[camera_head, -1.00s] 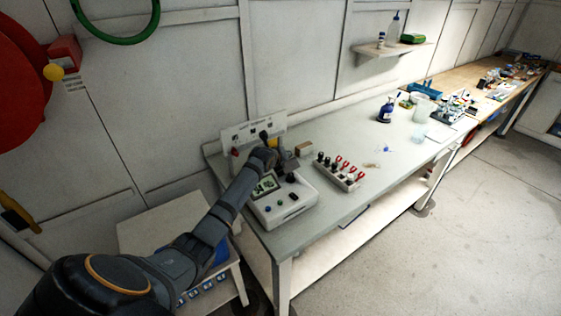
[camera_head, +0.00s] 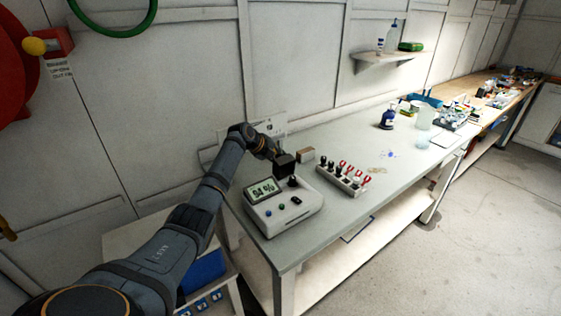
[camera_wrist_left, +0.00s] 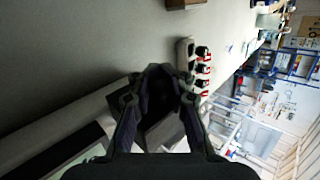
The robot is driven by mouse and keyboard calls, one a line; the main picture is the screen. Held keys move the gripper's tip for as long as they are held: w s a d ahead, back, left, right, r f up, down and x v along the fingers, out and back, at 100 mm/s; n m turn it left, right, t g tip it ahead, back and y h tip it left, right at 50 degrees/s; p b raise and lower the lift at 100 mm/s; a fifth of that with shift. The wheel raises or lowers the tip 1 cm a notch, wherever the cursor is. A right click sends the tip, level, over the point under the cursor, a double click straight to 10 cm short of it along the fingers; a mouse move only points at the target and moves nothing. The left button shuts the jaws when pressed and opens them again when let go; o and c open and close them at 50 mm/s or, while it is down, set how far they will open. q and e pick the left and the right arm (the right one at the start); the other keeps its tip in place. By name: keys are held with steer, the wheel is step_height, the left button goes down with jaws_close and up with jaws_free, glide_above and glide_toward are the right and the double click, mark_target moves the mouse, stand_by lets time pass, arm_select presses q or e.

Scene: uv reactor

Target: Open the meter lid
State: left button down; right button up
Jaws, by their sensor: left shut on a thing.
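Dark on dark hides the exact contact and the lid's angle. The right gripper is not in view.
A rack with red and black plugs (camera_head: 342,180) stands right of the meter. A small brown block (camera_head: 306,154) lies behind it. A wall panel (camera_head: 268,124) is behind my arm.

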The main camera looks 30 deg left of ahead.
arm_select(q)
steer(key=shift+a, duration=0.45)
steer(key=c, duration=1.5)
jaws_free()
steer(key=shift+a, duration=0.1)
steer(key=shift+o, duration=1.1)
steer(key=shift+s+a, duration=0.15)
steer(key=shift+s, duration=0.15)
steer(key=shift+w+d, duration=0.1)
steer(key=shift+d, duration=0.2)
steer(key=v, duration=1.2)
steer(key=shift+a, duration=0.1)
